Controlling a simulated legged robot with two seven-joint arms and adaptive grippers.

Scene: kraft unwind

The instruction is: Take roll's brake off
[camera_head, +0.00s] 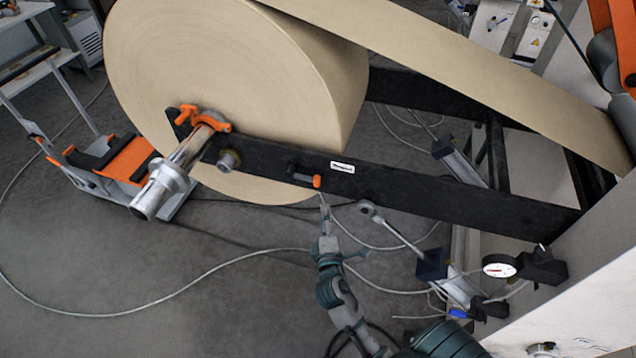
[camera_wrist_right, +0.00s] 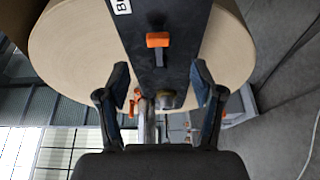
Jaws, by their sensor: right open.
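The big kraft paper roll (camera_head: 220,90) sits on a shaft (camera_head: 180,165) held by a black arm (camera_head: 430,190). A small orange-tipped brake lever (camera_head: 306,180) is on the arm's side, left of a white label (camera_head: 342,167). My right gripper (camera_head: 324,212) is just below the lever and apart from it. In the right wrist view the gripper (camera_wrist_right: 160,88) is open and empty, with the orange lever (camera_wrist_right: 158,40) beyond and above its fingertips. The label (camera_wrist_right: 121,6) there is cut off. My left gripper is not in view.
An orange clamp (camera_head: 203,118) sits around the shaft. A pressure gauge (camera_head: 499,266) and a metal cylinder (camera_head: 400,235) stand to the right of my arm. Cables lie on the floor. An orange-and-black trolley (camera_head: 125,160) stands at the left.

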